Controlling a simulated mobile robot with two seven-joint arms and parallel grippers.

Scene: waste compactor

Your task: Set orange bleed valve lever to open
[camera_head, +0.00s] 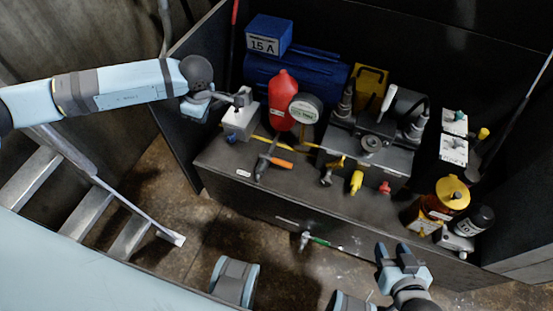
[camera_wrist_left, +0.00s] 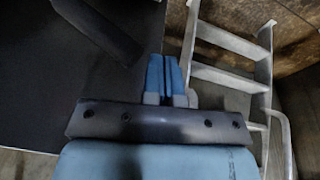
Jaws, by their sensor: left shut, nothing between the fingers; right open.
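The orange bleed valve lever (camera_head: 281,163) is a short orange-tipped handle on a grey valve at the left front of the compactor's deck. It points right and slightly toward the front. My left gripper (camera_head: 196,107) is small in the head view, at the deck's left end, left of and apart from the lever. The left wrist view shows its blue fingers (camera_wrist_left: 169,77) shut together with nothing between them. My right gripper (camera_head: 396,257) is open and empty in front of the deck, well to the right of the lever.
A white-topped grey box (camera_head: 240,121) stands between my left gripper and the lever. A red bottle (camera_head: 282,98) and round gauge (camera_head: 305,108) stand behind the lever. A green-handled valve (camera_head: 320,241) is low in front. A ladder (camera_head: 85,212) stands at left.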

